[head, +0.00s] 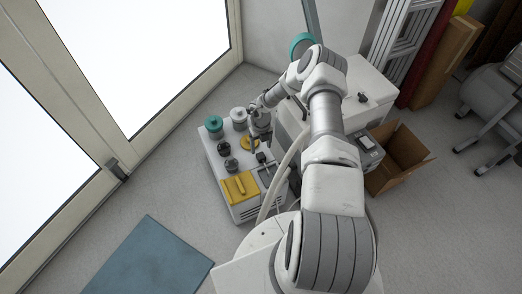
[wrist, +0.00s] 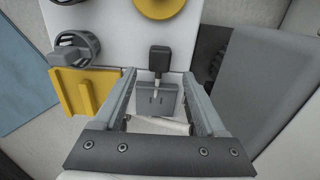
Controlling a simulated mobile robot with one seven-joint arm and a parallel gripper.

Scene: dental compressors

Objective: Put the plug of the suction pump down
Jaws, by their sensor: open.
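The suction pump appears to be the white floor unit (head: 222,165) with jars, black knobs and yellow parts on top. A small black block on a pale stem (wrist: 159,60) stands over a grey plate (wrist: 155,100) on the unit; it looks like the plug, but I cannot be sure. It also shows as a dark spot in the head view (head: 261,157). My gripper (wrist: 160,76) is open above the unit, one finger on each side of the black block and plate, with gaps at both sides.
A yellow bracket (wrist: 85,92) and a black knob (wrist: 75,48) lie left of my fingers. A white cabinet (head: 368,90) and an open cardboard box (head: 400,155) stand to the right. A blue mat (head: 148,260) lies on clear floor at lower left.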

